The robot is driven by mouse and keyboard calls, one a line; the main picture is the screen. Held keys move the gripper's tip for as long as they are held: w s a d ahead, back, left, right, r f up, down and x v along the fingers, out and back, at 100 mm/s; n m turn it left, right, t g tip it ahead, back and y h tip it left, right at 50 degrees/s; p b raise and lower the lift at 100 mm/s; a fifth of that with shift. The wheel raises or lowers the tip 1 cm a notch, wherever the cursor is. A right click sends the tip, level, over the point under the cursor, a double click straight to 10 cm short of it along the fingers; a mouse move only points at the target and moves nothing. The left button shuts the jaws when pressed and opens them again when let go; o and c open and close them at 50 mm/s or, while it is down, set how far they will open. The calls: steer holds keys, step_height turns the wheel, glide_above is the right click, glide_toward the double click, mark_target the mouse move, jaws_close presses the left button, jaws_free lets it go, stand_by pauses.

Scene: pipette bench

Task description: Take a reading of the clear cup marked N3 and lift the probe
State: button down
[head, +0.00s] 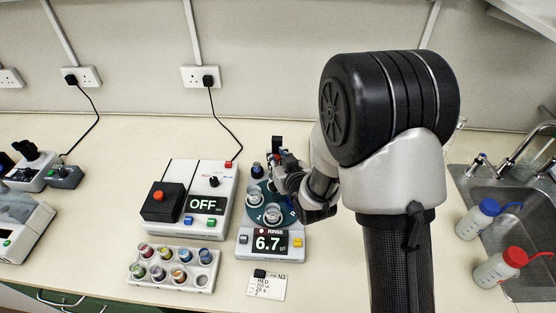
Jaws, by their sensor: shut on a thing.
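Clear cups stand on a dark green round platform (286,216) behind a meter (243,252). One clear cup (254,195) is at the back left and another clear cup (272,213) at the front; their marks are too small to read, so I cannot tell which is N3. The meter's display (269,243) reads "RINSE" and 6.7. My gripper (277,160) is over the back of the platform, shut on a slim dark thing that looks like the probe. The probe's tip is hidden, and my arm covers the platform's right side.
Left of the meter is a white device (222,180) reading OFF, with a black block (161,202) and red knob. A rack (150,277) of coloured vials and a card (267,286) with N3 lie in front.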

step_height(320, 180, up, 5)
steer(key=shift+p, duration=0.5)
steer(key=shift+w+r, duration=0.1)
steer(key=shift+w, duration=0.05)
steer(key=c, duration=1.8)
jaws_free()
steer(key=o, duration=0.3)
steer(key=shift+s, duration=0.2)
steer(key=v, duration=0.7)
steer(key=shift+s, duration=0.2)
